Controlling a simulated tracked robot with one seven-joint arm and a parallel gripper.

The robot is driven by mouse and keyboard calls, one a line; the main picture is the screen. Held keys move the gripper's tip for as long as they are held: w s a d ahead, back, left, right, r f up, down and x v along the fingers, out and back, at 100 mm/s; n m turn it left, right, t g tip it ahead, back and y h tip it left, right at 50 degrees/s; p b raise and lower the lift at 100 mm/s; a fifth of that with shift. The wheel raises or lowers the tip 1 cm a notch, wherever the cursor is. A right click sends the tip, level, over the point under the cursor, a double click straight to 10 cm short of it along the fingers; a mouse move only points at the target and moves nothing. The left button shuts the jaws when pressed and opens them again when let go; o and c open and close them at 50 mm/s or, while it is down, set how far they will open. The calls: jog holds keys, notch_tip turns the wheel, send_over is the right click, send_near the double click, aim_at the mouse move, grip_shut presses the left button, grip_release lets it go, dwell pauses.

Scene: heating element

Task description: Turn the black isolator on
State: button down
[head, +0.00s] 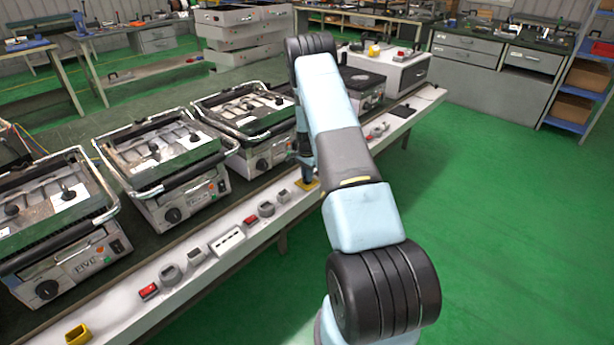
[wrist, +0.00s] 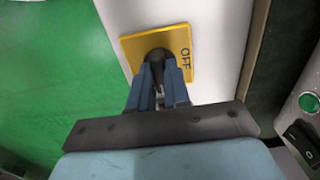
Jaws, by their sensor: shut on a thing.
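The black isolator knob (wrist: 157,58) sits on a yellow plate (wrist: 128,48) marked "OFF" in the wrist view. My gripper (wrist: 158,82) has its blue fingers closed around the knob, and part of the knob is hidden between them. In the head view the yellow plate (head: 307,185) lies on the white rail along the bench front. There my gripper (head: 304,178) points down at it, and the knob is too small and covered to make out.
The white rail (head: 240,262) carries several red and grey switches and sockets. Another yellow piece (head: 77,334) is at its near end. Several contact grills stand behind the rail, the nearest to my arm being a grill (head: 245,125). Green floor (head: 480,230) is clear at right.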

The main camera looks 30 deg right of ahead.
jog(key=c, duration=1.1)
grip_release()
notch_tip(320, 180, up, 7)
jog(key=shift+r, duration=0.2)
